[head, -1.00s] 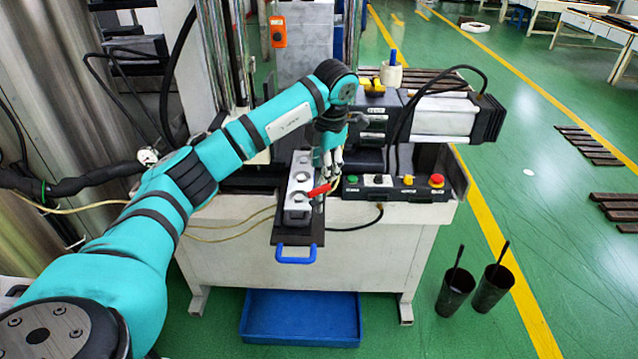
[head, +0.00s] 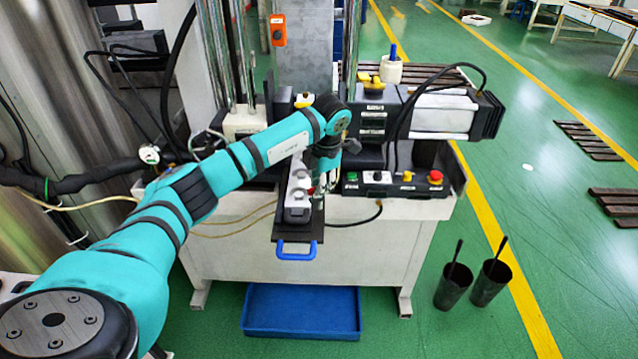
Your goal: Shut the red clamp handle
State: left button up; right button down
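The grey metal mould block (head: 296,214) sits on the dark sliding plate (head: 261,241), which has a blue pull handle (head: 296,254) at its front. Only a small bit of the red clamp handle (head: 311,191) shows at the block's right side; the rest is hidden by my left gripper. My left gripper (head: 323,186) points down right at the handle, beside the block. Its fingers are small and partly covered by the wrist, so I cannot tell whether they are open, shut or touching the handle. My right gripper is not in view.
A control box with coloured buttons (head: 392,187) stands just right of the gripper. The press's steel columns (head: 236,60) rise behind. A blue tray (head: 301,316) lies on the floor below, and two dark cups (head: 491,286) stand at right.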

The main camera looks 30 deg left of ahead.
pick_arm(q)
grip_shut()
jog(key=shift+a+m+b, duration=0.1)
jog(key=shift+m+b, duration=0.5)
jog(key=shift+m, duration=0.2)
jog(key=m+b, duration=0.1)
jog(key=m, duration=0.2)
jog(key=shift+m+t+h+b, duration=0.3)
jog(key=shift+t+b, duration=0.1)
jog(key=shift+m+b, duration=0.3)
jog(key=shift+m, duration=0.5)
jog(key=shift+r, duration=0.1)
